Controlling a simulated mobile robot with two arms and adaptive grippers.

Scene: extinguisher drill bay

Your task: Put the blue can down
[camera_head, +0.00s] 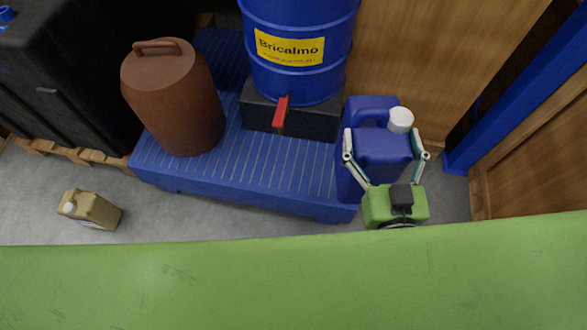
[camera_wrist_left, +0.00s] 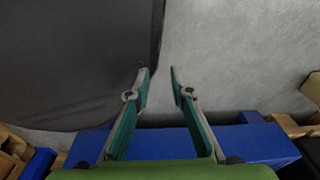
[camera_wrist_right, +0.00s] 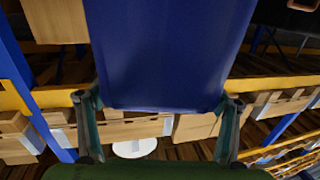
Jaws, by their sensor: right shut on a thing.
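The blue can (camera_head: 383,138) with a white cap (camera_head: 401,119) is at the right end of the blue slatted platform (camera_head: 215,172) in the head view. My right gripper (camera_head: 386,156) is shut on it, with one finger along each side. The can looks upright. Its base is mostly hidden, so I cannot tell whether it touches the platform. The can (camera_wrist_right: 165,50) also fills the upper middle of the right wrist view, between the fingers. My left gripper (camera_wrist_left: 160,74) is open and empty, with grey floor and a dark surface behind it. It is outside the head view.
A brown container (camera_head: 177,105) stands farther left. A tan jug (camera_head: 90,210) is on the floor. Blue post (camera_head: 500,105) and wooden panels are at right.

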